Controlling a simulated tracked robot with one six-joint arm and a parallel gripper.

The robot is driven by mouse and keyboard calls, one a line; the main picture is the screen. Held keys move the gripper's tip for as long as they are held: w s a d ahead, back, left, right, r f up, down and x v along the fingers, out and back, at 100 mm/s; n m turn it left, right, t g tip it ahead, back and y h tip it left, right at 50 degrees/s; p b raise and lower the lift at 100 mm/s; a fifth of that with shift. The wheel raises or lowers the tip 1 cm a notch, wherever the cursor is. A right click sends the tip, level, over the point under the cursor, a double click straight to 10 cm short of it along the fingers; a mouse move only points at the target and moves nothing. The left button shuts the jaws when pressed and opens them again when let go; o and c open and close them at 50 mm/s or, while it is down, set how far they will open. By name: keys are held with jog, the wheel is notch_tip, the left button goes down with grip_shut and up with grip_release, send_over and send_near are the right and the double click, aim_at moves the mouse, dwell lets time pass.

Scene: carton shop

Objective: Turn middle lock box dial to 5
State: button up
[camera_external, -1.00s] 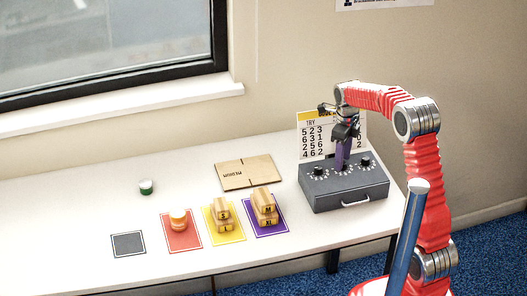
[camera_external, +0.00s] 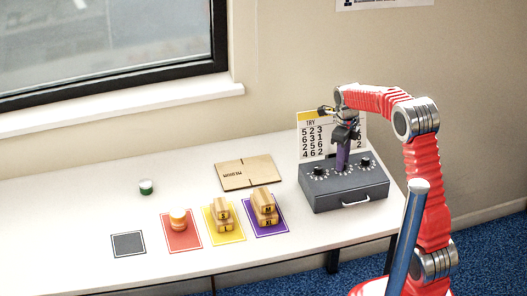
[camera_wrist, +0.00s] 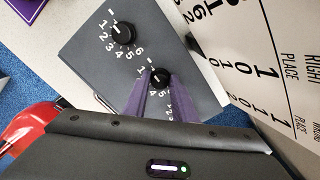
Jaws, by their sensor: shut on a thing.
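The dark grey lock box (camera_external: 335,197) sits at the right end of the table, with numbered dials on its sloped top. My gripper (camera_external: 342,168) points down at the middle dial, which its purple fingers hide in the external view. In the wrist view the fingers (camera_wrist: 159,92) are shut on the black middle dial (camera_wrist: 158,76). Its setting cannot be read, as the fingers cover part of its numbers. Another black dial (camera_wrist: 122,33) with its numbers shows clear of the fingers. The right dial (camera_external: 365,161) stands free in the external view.
A white number card (camera_external: 313,140) stands behind the box, close to my gripper. A flat cardboard piece (camera_external: 248,173) lies left of the box. Coloured mats with stacked pieces (camera_external: 265,208) are further left.

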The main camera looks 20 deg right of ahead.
jog(key=shift+n, duration=0.3)
jog(key=n, duration=0.6)
jog(key=shift+n, duration=0.4)
jog(key=n, duration=0.3)
jog(key=shift+n, duration=0.4)
jog(key=n, duration=1.1)
jog(key=shift+n, duration=0.3)
jog(key=n, duration=0.7)
jog(key=shift+w, duration=0.1)
